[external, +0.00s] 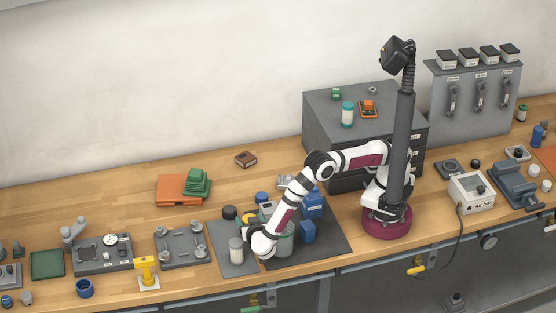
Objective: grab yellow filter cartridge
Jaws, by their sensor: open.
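A small yellow top (249,218), likely the yellow filter cartridge, shows among the cylinders on the dark mat, just left of my forearm. Most of it is hidden by its neighbours and my arm. My gripper (263,246) is at the low end of my white arm, over the front of the mat, close to the cylinders. Its fingers are small and mostly hidden; it is open, and I see nothing held in it.
A white-grey cylinder (236,250) stands just left of my wrist, and a grey-green canister (285,242) just right. Blue containers (312,206) crowd the right side. Metal fixtures (181,247) stand left of the mat.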

